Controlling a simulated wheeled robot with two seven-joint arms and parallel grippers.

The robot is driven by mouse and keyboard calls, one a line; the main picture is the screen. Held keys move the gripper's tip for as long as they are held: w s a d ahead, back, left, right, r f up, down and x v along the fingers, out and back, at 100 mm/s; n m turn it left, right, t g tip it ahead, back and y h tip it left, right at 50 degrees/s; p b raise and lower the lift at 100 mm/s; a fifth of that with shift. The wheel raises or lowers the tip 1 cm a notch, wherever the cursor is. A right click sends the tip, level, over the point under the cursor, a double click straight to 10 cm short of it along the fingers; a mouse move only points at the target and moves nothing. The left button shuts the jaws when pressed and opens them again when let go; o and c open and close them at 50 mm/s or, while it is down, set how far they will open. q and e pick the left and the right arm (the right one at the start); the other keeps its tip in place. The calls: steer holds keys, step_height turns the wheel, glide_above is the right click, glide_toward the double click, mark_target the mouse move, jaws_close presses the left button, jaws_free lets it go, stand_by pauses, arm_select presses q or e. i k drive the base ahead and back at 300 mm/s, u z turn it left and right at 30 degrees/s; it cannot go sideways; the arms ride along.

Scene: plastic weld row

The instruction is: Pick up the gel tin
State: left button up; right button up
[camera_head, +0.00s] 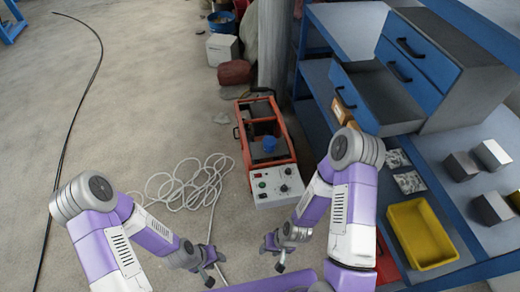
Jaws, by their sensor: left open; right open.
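I cannot pick out a gel tin for certain in the head view. Several small grey metallic blocks (491,155) sit on the blue shelf at the right, but I cannot tell whether one of them is the tin. My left gripper (213,268) is open and empty, low in the middle of the picture. My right gripper (272,255) is open and empty a little to its right. Both are well to the left of the shelf blocks and touch nothing that I can see.
A yellow bin (422,232) sits on the blue shelf. A blue-grey drawer cabinet (440,60) stands above with a drawer pulled out. A red-framed machine (268,150) and a coiled white cable (185,190) are on the floor. The floor at left is mostly clear.

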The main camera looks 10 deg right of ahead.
mark_target(269, 142)
steer(key=u, duration=0.45)
steer(key=i, duration=0.75)
steer(key=z, duration=2.15)
steer(key=i, duration=0.5)
steer(key=u, duration=0.05)
